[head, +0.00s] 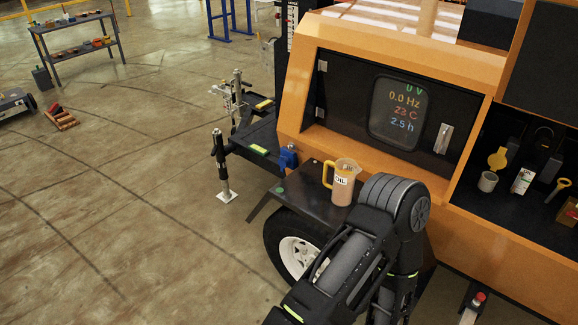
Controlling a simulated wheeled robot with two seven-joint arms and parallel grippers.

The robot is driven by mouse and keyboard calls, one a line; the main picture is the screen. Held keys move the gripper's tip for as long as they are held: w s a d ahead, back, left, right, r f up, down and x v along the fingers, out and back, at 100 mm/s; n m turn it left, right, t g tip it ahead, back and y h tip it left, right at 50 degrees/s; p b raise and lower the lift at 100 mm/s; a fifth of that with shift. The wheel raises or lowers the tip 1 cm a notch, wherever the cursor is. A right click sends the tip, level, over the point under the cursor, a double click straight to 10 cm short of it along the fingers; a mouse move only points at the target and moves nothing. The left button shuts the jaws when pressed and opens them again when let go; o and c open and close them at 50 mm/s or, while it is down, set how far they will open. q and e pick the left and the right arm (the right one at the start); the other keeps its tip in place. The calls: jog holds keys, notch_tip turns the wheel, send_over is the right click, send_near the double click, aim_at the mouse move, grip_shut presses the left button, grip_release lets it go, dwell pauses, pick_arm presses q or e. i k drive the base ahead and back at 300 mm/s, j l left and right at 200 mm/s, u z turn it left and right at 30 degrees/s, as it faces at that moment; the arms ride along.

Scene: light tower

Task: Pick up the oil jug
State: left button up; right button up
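The oil jug (342,188) is a pale tan jug with a yellow handle on its left and a white label reading OIL. It stands upright on the dark fender shelf (290,200) above the trailer's wheel. One of my black arms rises from the bottom of the picture, and its rounded elbow is just right of the jug, overlapping the shelf in the picture. I cannot tell if it touches anything. Neither of my grippers shows in this view.
An orange light tower housing (450,215) with a display panel (398,112) stands behind the shelf. An open bay at right holds a grey cup (488,181), a white-labelled container (522,181) and a yellow funnel (498,158). The wheel (296,255) is below. Floor at left is mostly clear.

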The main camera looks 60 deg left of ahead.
aim_at(346, 169)
jog(key=k+j, duration=0.15)
jog(key=j, duration=0.15)
jog(key=k+j, duration=0.1)
jog(key=j, duration=0.25)
jog(key=k+j, duration=0.15)
jog(key=j, duration=0.15)
jog(key=k+j, duration=0.15)
jog(key=j, duration=0.15)
